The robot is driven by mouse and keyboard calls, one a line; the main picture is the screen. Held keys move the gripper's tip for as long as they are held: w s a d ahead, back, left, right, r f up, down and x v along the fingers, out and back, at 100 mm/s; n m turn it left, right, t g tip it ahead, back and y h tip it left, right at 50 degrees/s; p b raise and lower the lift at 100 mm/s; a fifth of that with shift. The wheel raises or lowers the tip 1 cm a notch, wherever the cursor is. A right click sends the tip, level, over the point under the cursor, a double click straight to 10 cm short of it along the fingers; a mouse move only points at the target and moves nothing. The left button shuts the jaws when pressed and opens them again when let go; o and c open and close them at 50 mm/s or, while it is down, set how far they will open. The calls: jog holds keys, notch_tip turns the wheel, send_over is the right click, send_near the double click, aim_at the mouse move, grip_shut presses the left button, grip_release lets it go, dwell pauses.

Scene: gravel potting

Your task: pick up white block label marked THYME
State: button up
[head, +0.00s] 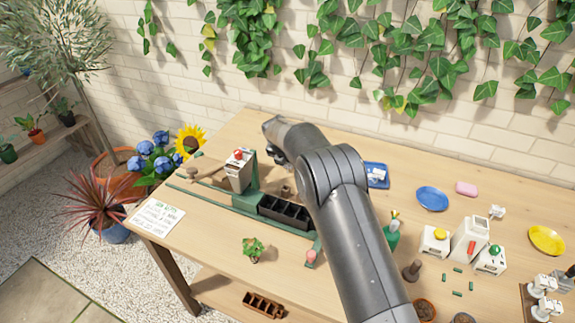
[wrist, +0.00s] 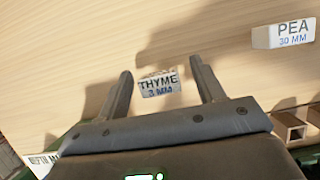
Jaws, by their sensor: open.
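The white block label marked THYME (wrist: 160,86), with "3 MM" below the name, lies on the wooden bench in the wrist view. My gripper (wrist: 161,68) is open, with one finger to the left of the block and one to its right. Gaps show on both sides, so the fingers appear apart from it. In the head view my gripper is over the back of the bench, mostly hidden by my arm, and I cannot make out the THYME block there.
A similar block marked PEA (wrist: 284,37) lies to the right. Another lettered block (wrist: 44,163) shows at lower left. A black compartment tray (head: 285,211) and a white hopper (head: 238,172) stand left of my arm. A blue tray (head: 376,167) lies right of it.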

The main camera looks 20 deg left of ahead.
jog(key=shift+c, duration=0.4)
jog(key=c, duration=1)
